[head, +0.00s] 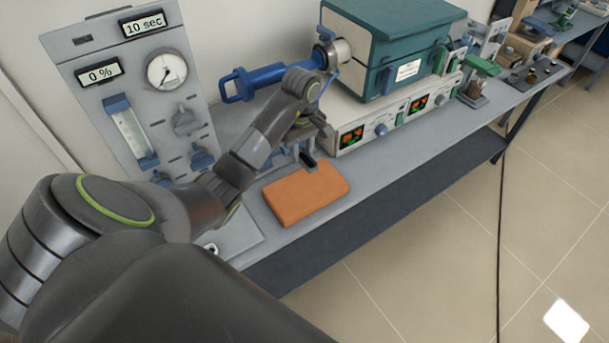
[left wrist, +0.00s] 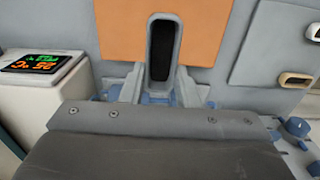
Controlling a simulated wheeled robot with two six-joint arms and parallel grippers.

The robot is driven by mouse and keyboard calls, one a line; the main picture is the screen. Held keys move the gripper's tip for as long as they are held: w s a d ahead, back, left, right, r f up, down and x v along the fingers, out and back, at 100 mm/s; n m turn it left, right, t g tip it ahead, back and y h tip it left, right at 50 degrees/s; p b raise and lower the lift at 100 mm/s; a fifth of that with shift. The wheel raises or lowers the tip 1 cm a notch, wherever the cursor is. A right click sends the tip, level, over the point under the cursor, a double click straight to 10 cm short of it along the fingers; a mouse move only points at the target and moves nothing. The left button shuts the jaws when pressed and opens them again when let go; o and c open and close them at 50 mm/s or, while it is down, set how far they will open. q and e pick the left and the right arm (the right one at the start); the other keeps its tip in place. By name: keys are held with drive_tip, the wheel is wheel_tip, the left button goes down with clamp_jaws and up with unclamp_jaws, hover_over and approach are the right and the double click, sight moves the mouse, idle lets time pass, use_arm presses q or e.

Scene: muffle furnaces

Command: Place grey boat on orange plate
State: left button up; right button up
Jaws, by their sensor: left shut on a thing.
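The grey boat (left wrist: 163,48) is a small narrow dish with a dark hollow. My left gripper (left wrist: 160,88) is shut on its near end in the left wrist view. In the head view the left gripper (head: 307,146) holds the boat (head: 308,160) at the far edge of the orange plate (head: 300,198). The orange plate is a flat rectangular block on the bench, and it also shows in the left wrist view (left wrist: 115,30). The boat overlaps the plate in both views; I cannot tell whether they touch. My right gripper is not in view.
A teal-topped furnace (head: 390,45) on a white base with lit displays stands behind the gripper. A blue-handled tool (head: 260,78) juts beside my arm. A grey gauge panel (head: 135,85) stands left. Small light boats (left wrist: 296,79) lie on a grey tray (left wrist: 262,62) beside the plate.

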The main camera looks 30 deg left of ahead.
sight(302, 157)
use_arm(q)
wheel_tip(302, 157, down, 6)
drive_tip(key=b, duration=0.5)
drive_tip(key=shift+r, duration=0.2)
drive_tip(key=shift+f+b, duration=0.95)
drive_tip(key=shift+f, duration=0.4)
drive_tip(key=shift+f+p, duration=0.35)
drive_tip(key=shift+f, duration=0.45)
drive_tip(key=shift+f+b, duration=0.2)
drive_tip(key=shift+b, duration=0.1)
drive_tip(key=o, duration=1)
drive_tip(key=shift+r, duration=0.1)
drive_tip(key=shift+c, duration=0.2)
drive_tip(key=shift+r, duration=0.15)
